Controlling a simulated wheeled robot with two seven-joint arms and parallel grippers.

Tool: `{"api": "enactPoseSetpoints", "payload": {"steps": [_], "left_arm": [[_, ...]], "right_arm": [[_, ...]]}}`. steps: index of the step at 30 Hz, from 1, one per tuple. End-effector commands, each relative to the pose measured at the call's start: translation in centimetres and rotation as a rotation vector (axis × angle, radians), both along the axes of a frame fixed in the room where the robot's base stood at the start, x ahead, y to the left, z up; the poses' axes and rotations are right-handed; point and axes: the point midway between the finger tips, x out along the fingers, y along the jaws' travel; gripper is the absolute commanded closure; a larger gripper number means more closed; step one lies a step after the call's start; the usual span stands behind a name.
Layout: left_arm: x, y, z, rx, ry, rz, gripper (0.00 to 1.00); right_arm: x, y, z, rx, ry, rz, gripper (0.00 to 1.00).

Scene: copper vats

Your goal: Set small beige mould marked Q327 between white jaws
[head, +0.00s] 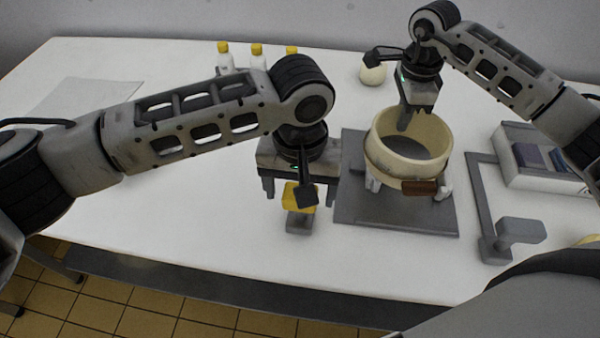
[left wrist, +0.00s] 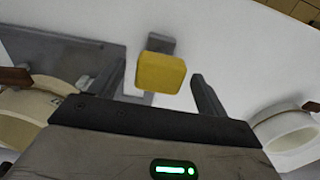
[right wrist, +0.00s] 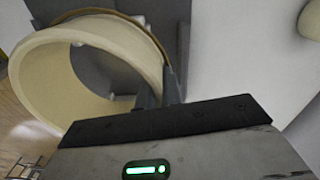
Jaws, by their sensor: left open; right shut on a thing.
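The beige mould (head: 379,161) is a wide ring with a brown tag (head: 419,187) on its front; I cannot read any marking. My right gripper (head: 404,120) is shut on its far rim, which also shows between the fingers in the right wrist view (right wrist: 110,32). The mould is over the grey plate (head: 390,216). White jaws (head: 445,187) show beside and below it; whether it rests between them or hangs just above, I cannot tell. My left gripper (head: 299,188) is open around a yellow block (left wrist: 160,73) on a grey mount, apart from it in the left wrist view.
A white ring (left wrist: 290,132) stands at the right of the left wrist view. Yellow-capped bottles (head: 257,57) and a cream round object (head: 373,74) stand at the back. A grey-white case (head: 540,178) is at the right. The table's left is mostly clear.

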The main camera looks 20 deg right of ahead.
Motion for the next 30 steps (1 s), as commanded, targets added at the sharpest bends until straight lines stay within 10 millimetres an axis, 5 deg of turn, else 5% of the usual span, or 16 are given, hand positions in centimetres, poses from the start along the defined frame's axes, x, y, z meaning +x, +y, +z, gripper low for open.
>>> {"api": "enactPoseSetpoints", "payload": {"steps": [9, 15, 30], "left_arm": [[0.0, 0.0, -0.3, -0.001, 0.0, 0.0, 0.24], [0.0, 0.0, -0.2, 0.0, 0.0, 0.0, 0.72], [0.0, 0.0, -1.3, 0.001, 0.0, 0.001, 0.72]], "right_arm": [[0.0, 0.0, 0.1, 0.001, -0.001, 0.0, 1.0], [0.0, 0.0, 0.1, 0.001, -0.001, 0.0, 1.0], [0.0, 0.0, 0.1, 0.001, -0.001, 0.0, 1.0]]}}
